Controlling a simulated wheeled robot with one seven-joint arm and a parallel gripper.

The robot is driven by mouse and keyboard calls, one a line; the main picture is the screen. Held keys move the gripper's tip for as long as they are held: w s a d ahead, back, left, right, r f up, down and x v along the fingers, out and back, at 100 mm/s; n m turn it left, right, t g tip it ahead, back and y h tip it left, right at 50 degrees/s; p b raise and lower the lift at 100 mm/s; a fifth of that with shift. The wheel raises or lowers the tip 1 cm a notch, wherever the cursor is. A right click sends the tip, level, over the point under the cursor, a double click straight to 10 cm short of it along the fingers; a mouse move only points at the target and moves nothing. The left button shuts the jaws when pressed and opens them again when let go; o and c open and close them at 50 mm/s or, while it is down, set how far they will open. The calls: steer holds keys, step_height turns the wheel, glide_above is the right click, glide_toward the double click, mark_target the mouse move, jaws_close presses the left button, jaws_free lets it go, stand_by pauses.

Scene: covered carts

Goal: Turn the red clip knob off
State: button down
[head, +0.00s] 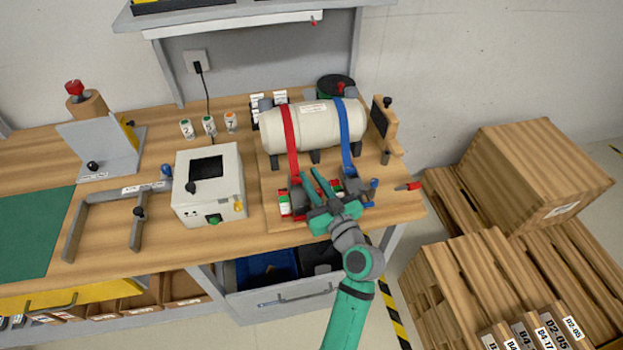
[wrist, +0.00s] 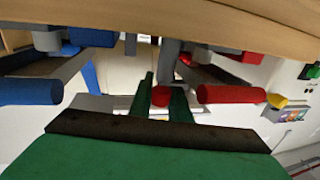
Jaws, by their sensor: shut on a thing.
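The red strap (head: 290,145) runs over the front of a cream tank (head: 313,125) and down to a grey clip unit with red parts (head: 284,206). My gripper (head: 311,176) reaches in beside this unit from the front, between the red and blue straps. In the wrist view my gripper's green fingers (wrist: 162,90) are shut on a small round red knob (wrist: 161,98). The knob is mostly hidden in the head view, and its turned angle cannot be told. A red bar (wrist: 230,94) is right of the fingers, and a blue bar (wrist: 30,91) is left.
The blue strap (head: 346,150) and its blue clip parts (head: 372,184) are close to my gripper's right. A white box (head: 209,185) with a dark screen stands to the left. A red-tipped tool (head: 408,187) lies near the table's right edge.

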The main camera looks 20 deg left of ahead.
mark_target(321, 189)
steer(key=shift+w+d+m+t+h, duration=0.15)
steer(key=shift+d+m+t+h, duration=0.05)
steer(key=shift+m+t+h, duration=0.6)
steer(key=shift+w+d+m+t+h, duration=0.15)
steer(key=shift+m+t+h, duration=0.45)
steer(key=shift+h, duration=0.3)
steer(key=shift+w+d+m+t+h, duration=0.15)
steer(key=shift+m+t+h, duration=0.25)
steer(key=shift+m+h, duration=0.4)
steer(key=shift+d+m+t+h, duration=0.25)
steer(key=shift+m+t+h, duration=0.2)
steer(key=shift+h, duration=0.55)
steer(key=shift+w+d+m+t+h, duration=0.1)
steer(key=shift+d+m+t+h, duration=0.2)
steer(key=shift+m+h, duration=0.5)
steer(key=shift+w+d+m+t+h, duration=0.1)
steer(key=shift+d+m+t+h, duration=0.1)
steer(key=shift+m+h, duration=0.65)
steer(key=shift+d+m+t+h, duration=0.15)
steer(key=shift+m+h, duration=0.15)
steer(key=shift+h, duration=0.95)
steer(key=shift+d+m+h, duration=0.2)
steer(key=shift+m+h, duration=0.35)
steer(key=shift+h, duration=0.35)
steer(key=shift+d+m+h, duration=0.2)
steer(key=shift+m+h, duration=0.35)
steer(key=shift+h, duration=0.35)
steer(key=shift+d+f+h, duration=0.1)
steer(key=shift+f+h, duration=0.05)
steer(key=shift+h, duration=0.15)
